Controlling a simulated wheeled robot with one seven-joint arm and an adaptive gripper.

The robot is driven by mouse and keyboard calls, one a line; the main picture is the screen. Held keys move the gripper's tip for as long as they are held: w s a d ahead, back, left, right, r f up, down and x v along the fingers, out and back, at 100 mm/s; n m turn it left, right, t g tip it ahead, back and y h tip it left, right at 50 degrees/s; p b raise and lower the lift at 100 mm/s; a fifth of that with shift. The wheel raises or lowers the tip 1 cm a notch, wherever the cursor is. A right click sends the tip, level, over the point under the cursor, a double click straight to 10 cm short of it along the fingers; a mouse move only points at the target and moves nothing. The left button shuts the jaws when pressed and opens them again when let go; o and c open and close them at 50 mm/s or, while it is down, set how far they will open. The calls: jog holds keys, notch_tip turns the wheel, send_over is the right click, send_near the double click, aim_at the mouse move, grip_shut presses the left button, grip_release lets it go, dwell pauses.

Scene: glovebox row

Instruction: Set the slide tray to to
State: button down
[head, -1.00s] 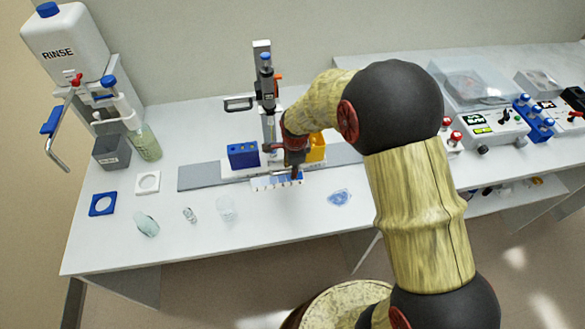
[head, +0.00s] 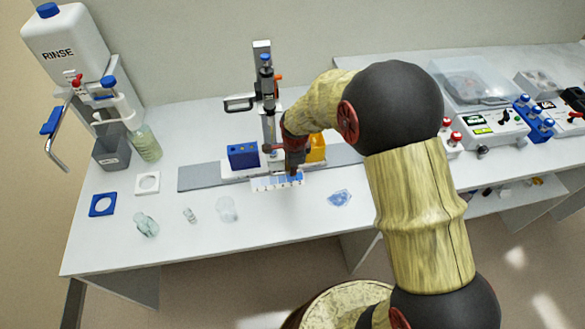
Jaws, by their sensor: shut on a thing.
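The slide tray appears to be the low sliding carriage (head: 233,171) on the long grey rail (head: 205,178), under the upright stand. It carries a blue block (head: 243,155) and a yellow block (head: 317,148). A white strip with marks and blue patches (head: 262,184) lies along the front of the rail. My gripper (head: 293,174) points down at the strip's right part, in front of the carriage. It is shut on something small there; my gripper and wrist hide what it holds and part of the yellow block.
An upright stand (head: 263,75) with a side handle rises behind the carriage. Glass vessels (head: 146,225) and a blue square ring (head: 102,204) lie at the left. A blue patch (head: 340,198) lies to the right. A rinse bottle (head: 68,45) stands at the back left.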

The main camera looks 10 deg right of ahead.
aim_at(274, 175)
jog(key=a, duration=0.6)
jog(key=shift+w+a, duration=0.1)
jog(key=shift+a, duration=0.15)
jog(key=c, duration=1.9)
grip_release()
jog(key=r, duration=0.4)
jog(key=s+r, duration=0.1)
jog(key=r, duration=0.3)
jog(key=s+r, duration=0.1)
jog(key=r, duration=0.2)
jog(key=shift+s+r, duration=0.1)
jog(key=shift+r, duration=0.3)
